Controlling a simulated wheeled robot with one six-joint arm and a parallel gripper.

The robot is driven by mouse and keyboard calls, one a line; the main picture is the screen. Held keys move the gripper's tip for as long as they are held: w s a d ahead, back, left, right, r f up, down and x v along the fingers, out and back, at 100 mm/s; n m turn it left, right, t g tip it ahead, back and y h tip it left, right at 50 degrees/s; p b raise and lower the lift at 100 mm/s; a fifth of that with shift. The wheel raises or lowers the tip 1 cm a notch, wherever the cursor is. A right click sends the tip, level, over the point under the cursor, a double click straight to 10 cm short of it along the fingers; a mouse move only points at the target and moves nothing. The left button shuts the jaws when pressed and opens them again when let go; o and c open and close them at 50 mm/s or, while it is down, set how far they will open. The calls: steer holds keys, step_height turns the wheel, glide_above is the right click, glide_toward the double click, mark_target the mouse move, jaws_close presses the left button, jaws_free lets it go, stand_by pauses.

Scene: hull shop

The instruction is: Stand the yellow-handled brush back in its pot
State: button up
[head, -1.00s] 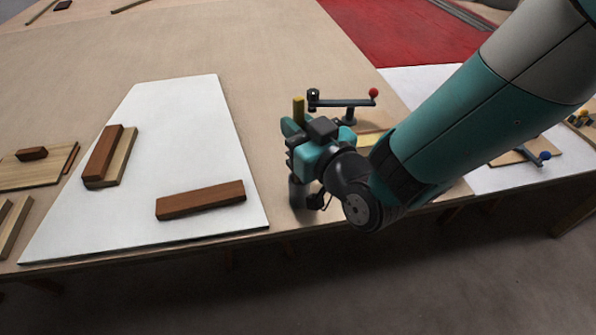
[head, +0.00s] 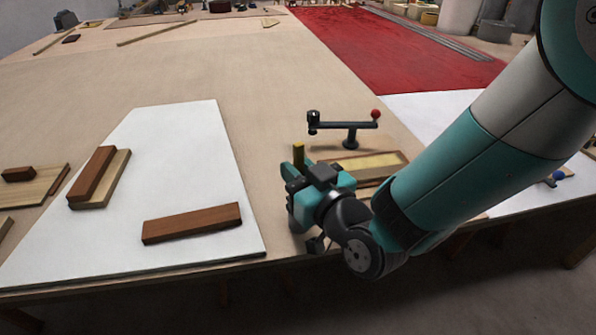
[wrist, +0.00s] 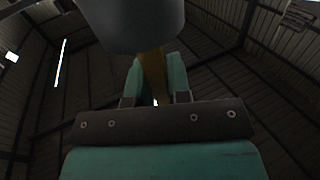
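A smooth grey cylinder (wrist: 135,22) fills the top of the wrist view, close to the camera and in front of the handle. I cannot tell whether it is the pot or the brush's lower part. My gripper hides most of the brush in the head view.
A dark crank arm with a red knob (head: 375,115) stands just behind my gripper. A shallow wooden tray (head: 365,165) lies beside it. A white board (head: 170,160) with brown blocks (head: 192,223) is at left. The bench's front edge runs close below my gripper.

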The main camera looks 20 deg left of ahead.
steer(key=o, duration=0.3)
steer(key=shift+o, duration=0.2)
steer(key=shift+r, duration=0.1)
steer(key=shift+s+d+f+b, duration=0.25)
steer(key=shift+d+b, duration=0.15)
steer(key=shift+b, duration=0.4)
steer(key=b+v, duration=1.1)
steer(key=b, duration=0.1)
steer(key=shift+r, duration=0.2)
